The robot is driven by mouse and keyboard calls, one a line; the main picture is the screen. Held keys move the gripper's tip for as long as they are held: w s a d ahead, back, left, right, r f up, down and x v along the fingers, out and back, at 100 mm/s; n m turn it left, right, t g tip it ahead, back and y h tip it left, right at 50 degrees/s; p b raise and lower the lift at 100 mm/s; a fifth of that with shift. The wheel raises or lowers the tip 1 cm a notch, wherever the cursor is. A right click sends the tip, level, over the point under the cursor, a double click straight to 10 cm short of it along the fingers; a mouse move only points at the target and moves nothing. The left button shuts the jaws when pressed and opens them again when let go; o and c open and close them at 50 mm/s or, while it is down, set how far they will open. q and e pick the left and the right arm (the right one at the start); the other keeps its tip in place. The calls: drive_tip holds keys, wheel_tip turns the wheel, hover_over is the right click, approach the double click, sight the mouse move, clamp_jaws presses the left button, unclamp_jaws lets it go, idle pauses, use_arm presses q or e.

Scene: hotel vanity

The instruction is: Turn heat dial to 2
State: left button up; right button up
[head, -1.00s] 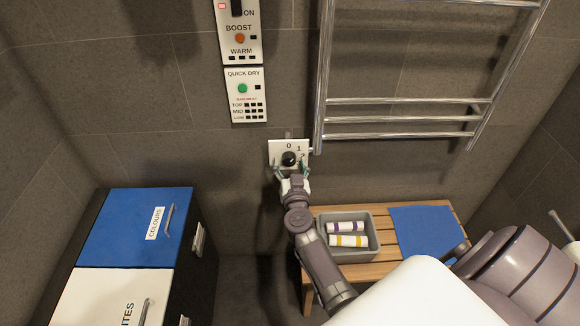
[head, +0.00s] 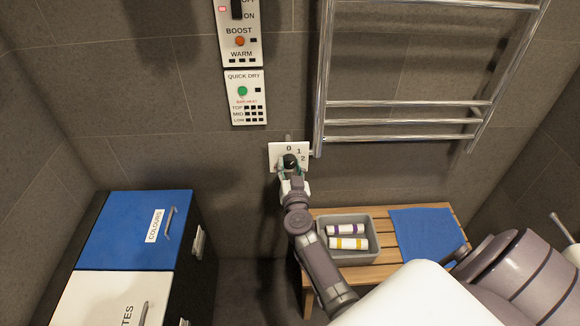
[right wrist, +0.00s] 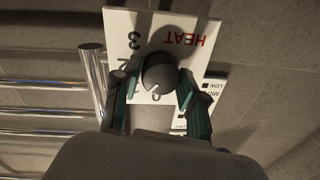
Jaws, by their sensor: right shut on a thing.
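The heat dial (head: 290,160) is a black knob on a white plate (head: 275,150) on the tiled wall; the numbers 0, 1 and 2 show around it. In the right wrist view the dial (right wrist: 158,73) is seen close up and turned round, with red HEAT lettering and a 3 beside it. My right gripper (head: 291,172) is at the dial, its green-lined fingers shut on the knob from both sides. Which number the dial points to cannot be told. My left gripper is not in view.
A chrome towel rail (head: 400,121) is close to the right of the plate. Switch panels (head: 246,97) are above it. A wooden bench (head: 385,215) holds a grey tray (head: 347,262) with rolled towels and a blue cloth (head: 427,232). A blue-and-white-topped cabinet (head: 122,225) stands left.

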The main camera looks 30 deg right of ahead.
drive_tip(key=m, duration=0.4)
drive_tip(key=shift+f+m+b, duration=0.15)
drive_tip(key=shift+m+b, duration=0.15)
drive_tip(key=m+b, duration=0.1)
drive_tip(key=m, duration=0.4)
drive_tip(key=shift+m+h, duration=0.4)
drive_tip(key=o, duration=1.1)
drive_tip(key=shift+o, duration=0.2)
drive_tip(key=v, duration=0.7)
drive_tip(key=shift+s, duration=0.25)
drive_tip(key=shift+a+f, duration=0.1)
drive_tip(key=shift+a, duration=0.05)
